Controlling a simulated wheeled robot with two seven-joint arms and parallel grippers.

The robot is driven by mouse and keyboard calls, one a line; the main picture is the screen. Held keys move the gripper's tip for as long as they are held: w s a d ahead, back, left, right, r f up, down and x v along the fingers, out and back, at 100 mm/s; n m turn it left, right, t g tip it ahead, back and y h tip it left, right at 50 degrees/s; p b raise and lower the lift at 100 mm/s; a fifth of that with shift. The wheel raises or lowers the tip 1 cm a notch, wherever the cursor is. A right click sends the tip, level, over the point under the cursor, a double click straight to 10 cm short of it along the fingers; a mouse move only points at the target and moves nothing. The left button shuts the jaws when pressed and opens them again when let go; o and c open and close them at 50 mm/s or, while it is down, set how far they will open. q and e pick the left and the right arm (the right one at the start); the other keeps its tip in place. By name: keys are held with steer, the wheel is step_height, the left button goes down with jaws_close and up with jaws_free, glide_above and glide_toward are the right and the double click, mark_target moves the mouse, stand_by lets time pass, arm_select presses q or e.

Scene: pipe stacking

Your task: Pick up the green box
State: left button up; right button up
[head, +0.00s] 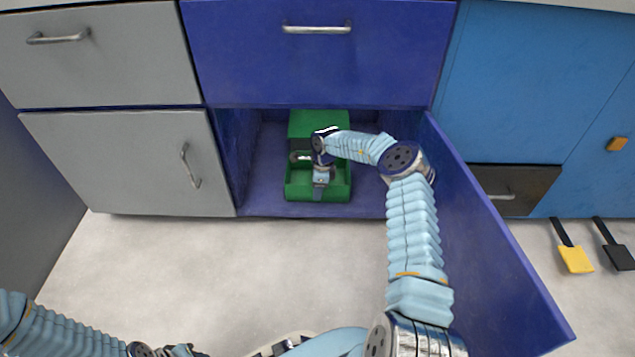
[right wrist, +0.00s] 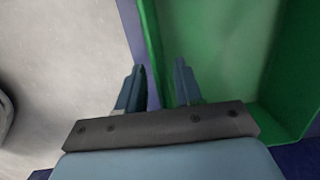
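The green box (head: 340,186) is an open-topped tray with a raised back part. It sits on the floor of the blue lower cabinet (head: 264,185), whose door is open. My right gripper (head: 319,188) is over the box's front wall, pointing down. In the right wrist view, the gripper (right wrist: 158,80) has its two fingers apart. The wall of the green box (right wrist: 151,45) runs between them, one finger outside and one inside. I cannot tell whether either finger touches the wall. My left arm shows at the bottom left of the head view, but its gripper is not visible.
The open blue door (head: 495,250) stands to the right of my right arm. A blue drawer (head: 320,65) is shut above the cabinet opening. The floor in front is clear.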

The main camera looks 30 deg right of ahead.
step_height(320, 180, down, 2)
steer(key=shift+w+a+f, duration=0.1)
steer(key=shift+f, duration=0.15)
jaws_close()
steer(key=shift+r, duration=0.2)
